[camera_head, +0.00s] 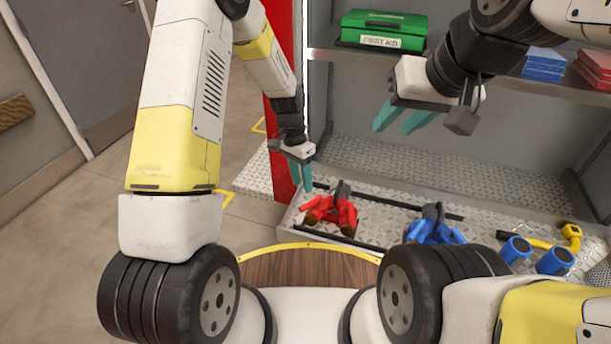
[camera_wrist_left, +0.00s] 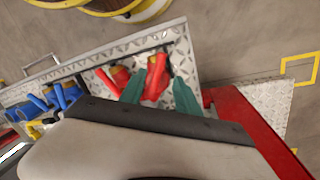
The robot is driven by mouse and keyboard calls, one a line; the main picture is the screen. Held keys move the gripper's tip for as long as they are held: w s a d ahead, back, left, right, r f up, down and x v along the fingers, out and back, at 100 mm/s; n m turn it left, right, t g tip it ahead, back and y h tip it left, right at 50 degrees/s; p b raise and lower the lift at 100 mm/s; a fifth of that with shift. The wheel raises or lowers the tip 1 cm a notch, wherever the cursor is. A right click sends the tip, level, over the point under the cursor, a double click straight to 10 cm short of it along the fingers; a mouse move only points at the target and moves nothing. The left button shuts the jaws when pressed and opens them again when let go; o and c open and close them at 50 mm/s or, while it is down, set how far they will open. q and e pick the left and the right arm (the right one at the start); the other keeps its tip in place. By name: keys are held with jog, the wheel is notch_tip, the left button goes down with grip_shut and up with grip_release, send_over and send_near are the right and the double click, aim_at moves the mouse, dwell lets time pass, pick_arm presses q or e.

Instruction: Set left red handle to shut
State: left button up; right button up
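The red pump fitting (camera_head: 340,212) with its red handles sits on the diamond-plate deck. Its left red handle (camera_head: 313,214) is at the left side, near a brass-coloured end. In the left wrist view a red handle (camera_wrist_left: 155,88) shows between my fingers in the picture, with another red part (camera_wrist_left: 108,82) to its left. My left gripper (camera_head: 301,176) points down above and left of the red fitting, open and empty, apparently not touching it. It also shows in the left wrist view (camera_wrist_left: 165,78). My right gripper (camera_head: 402,120) is open and empty, higher up at the right.
A blue fitting (camera_head: 433,226) and blue couplings (camera_head: 553,261) sit right of the red one. A red post (camera_head: 282,115) stands close behind my left gripper. A shelf (camera_head: 365,54) holds a green first-aid box (camera_head: 383,29). Black rails edge the deck.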

aim_at(306, 204)
pick_arm(q)
jog(key=f, duration=0.5)
jog(key=s+d+f, duration=0.1)
jog(key=f, duration=0.1)
jog(key=shift+f, duration=0.35)
jog(key=shift+c, duration=0.5)
grip_shut()
dwell(0.6)
